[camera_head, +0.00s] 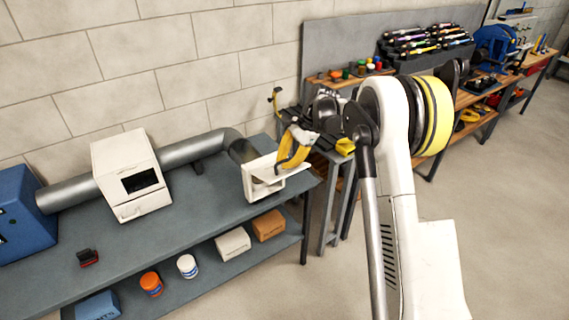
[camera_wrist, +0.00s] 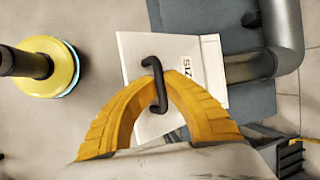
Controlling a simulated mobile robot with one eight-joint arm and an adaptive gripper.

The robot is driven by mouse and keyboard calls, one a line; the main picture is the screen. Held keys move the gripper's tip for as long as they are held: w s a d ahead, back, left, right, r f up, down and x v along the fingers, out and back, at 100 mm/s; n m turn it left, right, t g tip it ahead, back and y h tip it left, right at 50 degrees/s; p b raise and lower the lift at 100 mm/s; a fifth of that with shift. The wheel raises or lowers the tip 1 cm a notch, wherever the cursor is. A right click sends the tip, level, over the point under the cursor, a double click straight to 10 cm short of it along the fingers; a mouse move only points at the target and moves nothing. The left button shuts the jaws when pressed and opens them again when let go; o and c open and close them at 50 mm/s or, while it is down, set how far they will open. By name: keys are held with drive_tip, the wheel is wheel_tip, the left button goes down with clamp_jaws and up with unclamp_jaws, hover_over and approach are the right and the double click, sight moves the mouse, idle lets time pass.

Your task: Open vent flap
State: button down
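The white vent (camera_head: 247,184) sits at the right end of the duct, near the bench's right edge. In the wrist view its pale panel (camera_wrist: 131,51) carries dark lettering and a dark C-shaped handle (camera_wrist: 153,62). My gripper (camera_head: 284,166) reaches down to the vent from above right. In the wrist view the yellow fingers of my gripper (camera_wrist: 158,84) come together around the handle, with the bar between their tips. In the head view the fingers hide the handle, and I cannot tell how far the flap stands open.
A metal duct (camera_head: 68,191) runs along the grey bench (camera_head: 180,232) through a white box (camera_head: 126,174) to a blue unit (camera_head: 22,218). Cans and boxes fill the lower shelf. A black tool stand is behind my gripper.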

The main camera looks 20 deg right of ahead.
drive_tip(key=c, duration=1.5)
unclamp_jaws()
drive_tip(key=shift+s, duration=0.1)
drive_tip(key=shift+r, duration=0.15)
drive_tip(key=v, duration=1.1)
drive_tip(key=shift+d+r, duration=0.3)
drive_tip(key=shift+r, duration=0.05)
